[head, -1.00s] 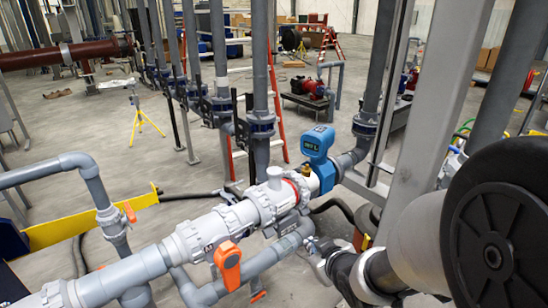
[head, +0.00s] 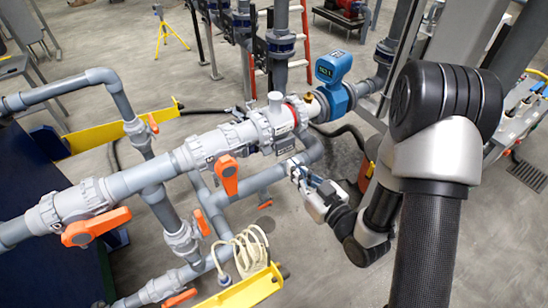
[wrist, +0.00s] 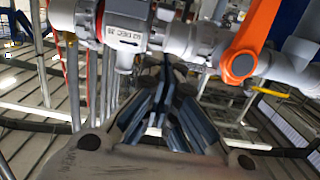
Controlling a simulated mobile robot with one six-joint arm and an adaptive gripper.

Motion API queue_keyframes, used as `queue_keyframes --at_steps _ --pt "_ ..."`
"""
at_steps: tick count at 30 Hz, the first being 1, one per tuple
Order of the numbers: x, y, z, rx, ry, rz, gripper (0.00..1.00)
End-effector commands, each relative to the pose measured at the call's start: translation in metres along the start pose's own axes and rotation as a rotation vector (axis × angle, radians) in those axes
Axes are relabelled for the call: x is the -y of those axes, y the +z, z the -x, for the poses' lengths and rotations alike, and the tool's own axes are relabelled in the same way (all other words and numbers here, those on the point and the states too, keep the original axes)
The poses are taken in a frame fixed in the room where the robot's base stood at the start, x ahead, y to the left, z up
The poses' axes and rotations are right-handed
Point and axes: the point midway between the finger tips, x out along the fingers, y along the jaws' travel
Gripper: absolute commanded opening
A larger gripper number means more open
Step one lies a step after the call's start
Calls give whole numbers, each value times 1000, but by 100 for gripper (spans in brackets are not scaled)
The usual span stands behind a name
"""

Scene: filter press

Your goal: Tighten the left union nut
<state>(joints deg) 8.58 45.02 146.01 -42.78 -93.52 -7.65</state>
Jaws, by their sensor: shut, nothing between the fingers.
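A grey pipe line crosses the head view, with a grey labelled body (head: 278,122) in it. A ribbed grey union nut (head: 243,135) sits on the body's left side. A valve with an orange handle (head: 228,175) is further left. In the wrist view the body (wrist: 124,42) is at top centre, a grey union fitting (wrist: 190,40) is right of it, and the orange handle (wrist: 252,42) is further right. My gripper (head: 299,168) is below and slightly right of the body, apart from the nut. In the wrist view my gripper (wrist: 166,75) is shut and empty, pointing up toward the pipe.
A lower grey pipe (head: 262,180) runs close to the left of my gripper. A blue meter (head: 333,78) stands on the line at right. A second orange-handled valve (head: 95,227) is at left. A coiled cream hose (head: 249,252) hangs at the bottom. Open floor lies below my arm.

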Motion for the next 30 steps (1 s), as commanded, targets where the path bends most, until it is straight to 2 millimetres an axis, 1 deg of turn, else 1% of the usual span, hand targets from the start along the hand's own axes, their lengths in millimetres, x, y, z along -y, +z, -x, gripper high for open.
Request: queue_keyframes --at_steps 1,22,24,29,30 --pt "0 5 -4 -3 -1 4 0" --pt "1 3 -39 -5 3 0 0" --pt "2 0 -58 -1 -1 -3 0" --pt "2 -2 -90 -1 0 -3 0" --pt "1 7 -94 3 1 -6 0"
